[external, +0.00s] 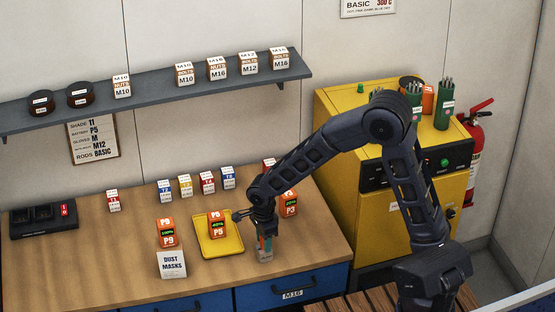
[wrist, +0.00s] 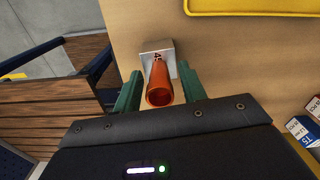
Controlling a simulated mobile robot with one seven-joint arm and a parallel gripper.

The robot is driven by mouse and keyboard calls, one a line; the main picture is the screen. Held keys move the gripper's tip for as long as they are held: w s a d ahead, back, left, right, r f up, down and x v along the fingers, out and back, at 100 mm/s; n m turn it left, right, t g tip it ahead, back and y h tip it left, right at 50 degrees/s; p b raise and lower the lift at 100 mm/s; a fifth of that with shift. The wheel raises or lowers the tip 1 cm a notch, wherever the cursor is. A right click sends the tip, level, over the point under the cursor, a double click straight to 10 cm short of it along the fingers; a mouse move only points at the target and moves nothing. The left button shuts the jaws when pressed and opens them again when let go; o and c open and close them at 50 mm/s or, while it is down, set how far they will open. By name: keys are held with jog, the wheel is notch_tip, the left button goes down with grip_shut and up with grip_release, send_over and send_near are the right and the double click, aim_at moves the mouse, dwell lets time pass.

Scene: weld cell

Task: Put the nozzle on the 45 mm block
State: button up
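The nozzle (wrist: 159,92), an orange-copper tube, shows in the wrist view with its open end toward the camera. It stands over a grey metal block (wrist: 151,46), whose marking is partly hidden; a "4" seems to show. The nozzle's far end meets the block's top in the picture; the exact contact is hidden. My gripper (wrist: 160,85) has its two green fingers on either side of the nozzle, with a narrow gap on each side. In the external view my gripper (external: 265,238) is low over the block (external: 265,255) near the bench's front edge.
A yellow tray (external: 208,247) holding an orange P5 box (external: 217,225) lies just left of my gripper. An orange P3 box (external: 289,206) stands behind it at right. A dust masks box (external: 172,264) is at front left. Small boxes line the bench back.

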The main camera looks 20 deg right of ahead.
jog(key=shift+r, duration=0.1)
notch_tip(320, 180, up, 12)
jog(key=shift+r, duration=0.1)
jog(key=d+r+n+t+y, duration=0.1)
jog(key=d+r+n, duration=0.35)
jog(key=d, duration=0.75)
jog(key=d+r+n+t, duration=0.1)
jog(key=d+r+n, duration=0.35)
jog(key=d, duration=0.75)
jog(key=s+d+r+n+t, duration=0.1)
jog(key=s+d+n, duration=0.1)
jog(key=s+d, duration=0.2)
jog(key=s+d+n, duration=0.2)
jog(key=s+d, duration=0.2)
jog(key=d, duration=0.4)
jog(key=s+d+r+n+t+h, duration=0.1)
jog(key=s+d+n, duration=0.2)
jog(key=d, duration=0.4)
jog(key=shift+s+r+t, duration=0.3)
jog(key=shift+s+r, duration=0.05)
jog(key=shift+s, duration=0.3)
